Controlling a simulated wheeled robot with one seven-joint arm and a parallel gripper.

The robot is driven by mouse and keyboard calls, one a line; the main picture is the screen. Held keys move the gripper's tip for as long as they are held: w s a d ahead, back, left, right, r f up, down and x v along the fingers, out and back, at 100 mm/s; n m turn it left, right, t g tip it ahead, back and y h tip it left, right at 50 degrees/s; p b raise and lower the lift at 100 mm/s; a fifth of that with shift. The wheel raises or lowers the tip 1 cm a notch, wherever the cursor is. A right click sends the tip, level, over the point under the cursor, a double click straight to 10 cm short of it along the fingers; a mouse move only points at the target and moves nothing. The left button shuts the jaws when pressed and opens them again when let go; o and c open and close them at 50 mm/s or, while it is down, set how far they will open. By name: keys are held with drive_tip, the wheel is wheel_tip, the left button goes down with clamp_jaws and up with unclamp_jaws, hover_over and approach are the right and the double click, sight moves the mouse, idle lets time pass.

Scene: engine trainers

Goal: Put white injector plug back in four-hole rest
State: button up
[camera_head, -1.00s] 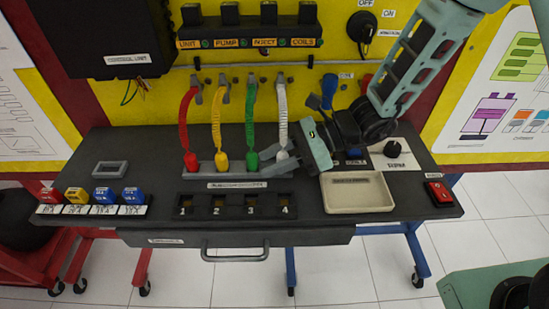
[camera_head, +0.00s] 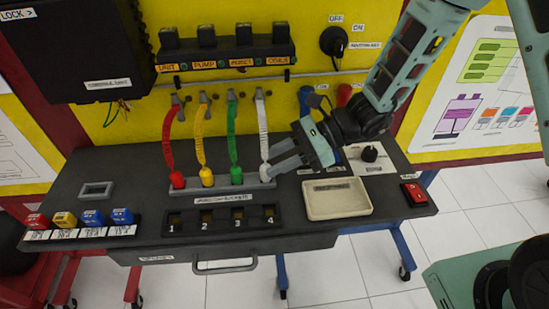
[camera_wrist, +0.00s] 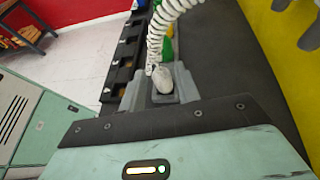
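The white plug (camera_head: 265,170) stands upright at the right end of the grey four-hole rest (camera_head: 222,190), its white coiled cord (camera_head: 262,120) rising above it. The green (camera_head: 237,175), yellow (camera_head: 207,176) and red (camera_head: 177,180) plugs stand to its left in the rest. My gripper (camera_head: 273,158) reaches in from the right, its grey fingers spread close to the white plug. In the wrist view the white plug (camera_wrist: 163,88) shows between the two open fingers. The hole under the plug is hidden.
A numbered four-slot block (camera_head: 222,219) lies in front of the rest. A cream tray (camera_head: 337,200) and a red switch (camera_head: 414,193) are to the right. Small coloured blocks (camera_head: 92,218) stand at the left. The cords hang from the rail of hooks behind.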

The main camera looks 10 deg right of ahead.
wheel_tip(320, 180, up, 6)
drive_tip(key=p, duration=0.4)
drive_tip(key=shift+f+p, duration=0.1)
drive_tip(key=shift+p, duration=0.25)
drive_tip(key=o, duration=0.6)
drive_tip(key=b+v, duration=0.2)
drive_tip(key=v, duration=1.5)
drive_tip(key=shift+d, duration=0.2)
